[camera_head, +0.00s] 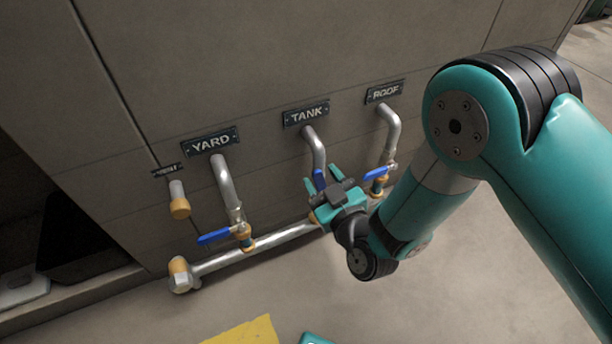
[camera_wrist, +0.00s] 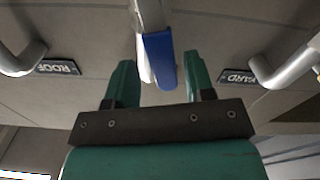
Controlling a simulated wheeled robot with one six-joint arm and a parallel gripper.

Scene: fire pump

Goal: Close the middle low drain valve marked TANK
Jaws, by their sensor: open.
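The TANK label (camera_head: 306,114) is on the grey wall between YARD and ROOF. Below it a silver pipe (camera_head: 317,146) comes down to the TANK valve, whose blue lever (camera_head: 319,180) stands roughly in line with the pipe. My gripper (camera_head: 325,184) is at this lever, with its fingers spread. In the wrist view the blue lever (camera_wrist: 158,60) sits between the open fingers of my gripper (camera_wrist: 161,78), nearer the right finger. I cannot tell whether they touch. The TANK valve body is hidden behind my gripper.
The YARD valve's blue lever (camera_head: 215,237) on the left and the ROOF valve's blue lever (camera_head: 381,174) on the right both lie crosswise to their pipes. A horizontal silver pipe (camera_head: 262,244) runs low along the wall. A capped stub (camera_head: 180,203) is at left.

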